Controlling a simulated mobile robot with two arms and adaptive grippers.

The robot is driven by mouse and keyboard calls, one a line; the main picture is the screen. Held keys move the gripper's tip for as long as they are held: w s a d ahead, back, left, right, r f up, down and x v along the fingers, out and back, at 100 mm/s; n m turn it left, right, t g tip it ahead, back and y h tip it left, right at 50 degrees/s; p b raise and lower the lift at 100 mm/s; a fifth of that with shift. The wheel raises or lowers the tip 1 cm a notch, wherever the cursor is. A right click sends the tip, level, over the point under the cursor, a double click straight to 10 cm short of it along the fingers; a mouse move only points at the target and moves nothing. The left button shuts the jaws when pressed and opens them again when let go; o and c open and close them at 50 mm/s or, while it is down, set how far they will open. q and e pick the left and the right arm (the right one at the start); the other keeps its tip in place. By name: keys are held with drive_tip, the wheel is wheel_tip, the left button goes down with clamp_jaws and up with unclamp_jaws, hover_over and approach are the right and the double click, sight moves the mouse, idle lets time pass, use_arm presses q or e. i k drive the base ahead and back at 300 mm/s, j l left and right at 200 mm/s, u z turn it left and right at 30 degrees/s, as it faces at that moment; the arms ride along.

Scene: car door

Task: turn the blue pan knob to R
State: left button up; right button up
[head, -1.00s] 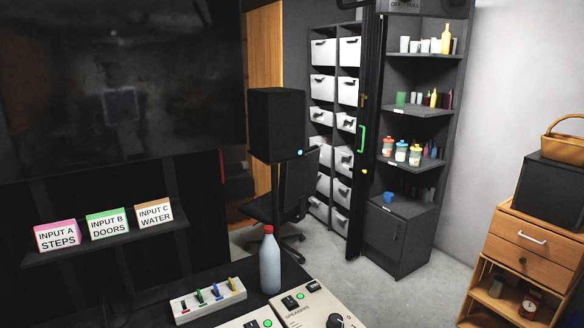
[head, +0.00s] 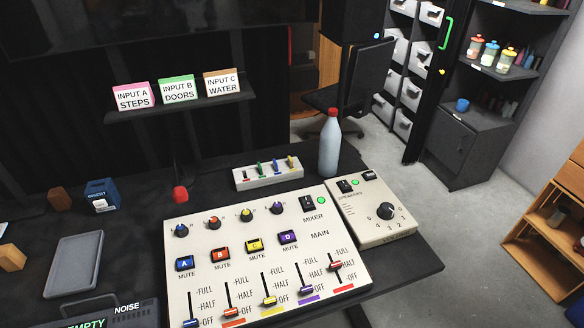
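The blue pan knob (head: 181,230) is the leftmost of the small knobs along the top of the white mixer (head: 345,262), with small marks beside it. Its pointer is too small to read exactly. Below it is the blue mute button (head: 185,263). Knobs with red (head: 215,222), yellow (head: 247,214) and purple (head: 277,208) bases continue the row to the right. Neither of my grippers is in view.
A red-tipped object (head: 180,194) stands just behind the mixer's left corner. A strip of coloured switches (head: 268,173) and a bottle (head: 330,145) are behind. A speakers unit (head: 375,235) is on the right. A grey tray (head: 75,262) lies left.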

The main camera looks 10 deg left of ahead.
sight(181, 231)
drive_tip(key=u, duration=1.3)
